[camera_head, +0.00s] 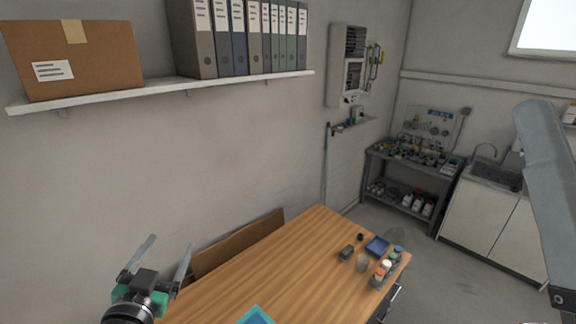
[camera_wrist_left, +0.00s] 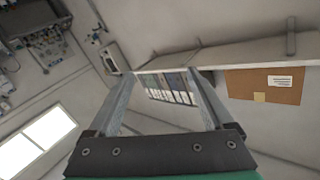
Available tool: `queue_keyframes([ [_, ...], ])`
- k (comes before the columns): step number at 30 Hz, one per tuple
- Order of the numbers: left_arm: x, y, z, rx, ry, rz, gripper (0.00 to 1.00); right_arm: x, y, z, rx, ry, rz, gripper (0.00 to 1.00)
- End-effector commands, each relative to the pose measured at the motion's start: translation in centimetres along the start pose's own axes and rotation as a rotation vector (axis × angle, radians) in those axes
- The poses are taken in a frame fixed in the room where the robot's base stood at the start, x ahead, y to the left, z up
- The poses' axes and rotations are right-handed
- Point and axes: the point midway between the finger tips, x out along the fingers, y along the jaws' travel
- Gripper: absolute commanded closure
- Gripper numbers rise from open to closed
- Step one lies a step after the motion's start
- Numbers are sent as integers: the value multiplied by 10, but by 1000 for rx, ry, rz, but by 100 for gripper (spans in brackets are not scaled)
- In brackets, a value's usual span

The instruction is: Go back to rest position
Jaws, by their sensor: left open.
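My left gripper (camera_head: 163,260) is at the lower left of the head view, raised in front of the wall and left of the wooden table. Its two grey fingers are spread apart with nothing between them. In the left wrist view the fingers (camera_wrist_left: 160,78) are also apart and empty, with the wall shelf and binders seen beyond them. My right gripper is not in view; a grey arm link of mine shows at the right edge of the head view.
A wall shelf (camera_head: 160,91) holds a cardboard box (camera_head: 75,58) and binders (camera_head: 240,38). A workbench (camera_head: 408,172) stands at the back.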

Motion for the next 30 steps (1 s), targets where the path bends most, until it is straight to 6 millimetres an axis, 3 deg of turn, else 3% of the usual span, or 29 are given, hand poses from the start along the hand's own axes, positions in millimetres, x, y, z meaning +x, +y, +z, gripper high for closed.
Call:
queue_keyframes([
  [1, -13, -6, -46, -43, 102, -16, 15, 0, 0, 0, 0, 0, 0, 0],
  [3, -37, -14, -104, -113, 239, -30, 15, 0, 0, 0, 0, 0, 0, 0],
  [5, -63, -22, -150, -176, 359, -35, 15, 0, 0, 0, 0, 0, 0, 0],
  [9, -144, -38, -244, -328, 649, -19, 15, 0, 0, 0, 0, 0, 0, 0],
  [10, -151, -31, -229, -346, 676, -13, 15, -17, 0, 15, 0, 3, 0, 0],
  [11, -147, -20, -197, -342, 671, -13, 15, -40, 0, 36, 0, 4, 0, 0],
  [12, -149, -13, -178, -341, 684, -13, 15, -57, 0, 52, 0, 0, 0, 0],
  [21, -171, 30, -68, -346, 796, -8, 15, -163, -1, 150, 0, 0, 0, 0],
  [30, -189, 57, 2, -352, 875, -3, 15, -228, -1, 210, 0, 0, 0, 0],
])
